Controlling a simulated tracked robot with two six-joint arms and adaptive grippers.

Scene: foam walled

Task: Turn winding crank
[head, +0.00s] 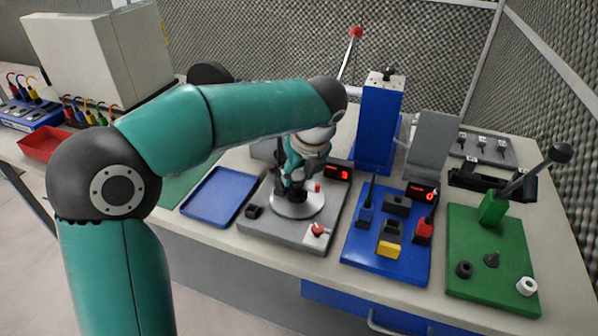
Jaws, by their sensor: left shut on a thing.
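The winding unit is a grey base (262,225) with a round silver disc (297,205) on top. Its red display (338,172) seems to read 3, and a red button (317,230) sits at its front. My left gripper (292,186) reaches down over the disc and is shut on the crank, which is mostly hidden behind the fingers and wrist. A small red part (317,187) shows beside the fingers. My right gripper is not in view.
A blue tray (218,195) lies left of the unit. Right of it are a blue plate (370,255) with switches and a green plate (485,270) with a black-knobbed lever (525,180). A blue press (378,125) with a red-knobbed lever (350,55) stands behind.

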